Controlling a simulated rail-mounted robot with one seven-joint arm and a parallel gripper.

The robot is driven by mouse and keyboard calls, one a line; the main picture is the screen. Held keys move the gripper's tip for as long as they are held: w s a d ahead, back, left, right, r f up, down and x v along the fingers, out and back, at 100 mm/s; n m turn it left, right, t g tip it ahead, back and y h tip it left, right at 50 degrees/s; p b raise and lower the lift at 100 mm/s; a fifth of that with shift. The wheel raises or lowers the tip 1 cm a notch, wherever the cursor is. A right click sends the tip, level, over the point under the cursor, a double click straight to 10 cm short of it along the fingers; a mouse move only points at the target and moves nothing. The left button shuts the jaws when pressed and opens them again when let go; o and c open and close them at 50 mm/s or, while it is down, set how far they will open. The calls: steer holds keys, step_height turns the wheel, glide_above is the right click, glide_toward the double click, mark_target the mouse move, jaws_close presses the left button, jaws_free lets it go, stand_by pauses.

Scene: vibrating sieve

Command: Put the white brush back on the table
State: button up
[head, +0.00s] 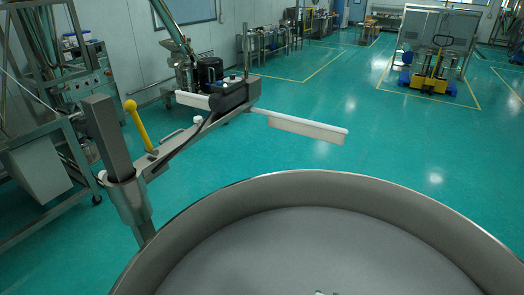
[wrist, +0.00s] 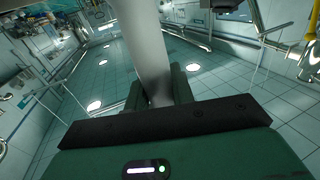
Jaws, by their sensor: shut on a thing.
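My gripper (wrist: 159,88) is shut on a smooth white piece of the brush (wrist: 145,45) in the wrist view. The brush stands up between the two dark green fingers and runs out of the picture at the top, so its far end is hidden there. I cannot make out the brush's table nearby.
The large round steel sieve (head: 330,182) fills the front of the head view. A grey metal arm with a yellow handle (head: 138,125) stands at its left. Steel equipment (head: 75,85) lines the left wall. Green floor (head: 400,150) lies open beyond the sieve.

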steer(key=s+a+f+n+y+p, duration=0.1)
steer(key=a+f+p, duration=0.1)
steer(key=a, duration=0.5)
steer(key=s+a+f+n+y+p, duration=0.1)
steer(key=s+a+f+y+p, duration=0.1)
steer(key=a, duration=0.5)
steer(key=shift+f+p, duration=0.35)
steer(key=shift+p, duration=0.2)
steer(key=shift+s+a, duration=0.1)
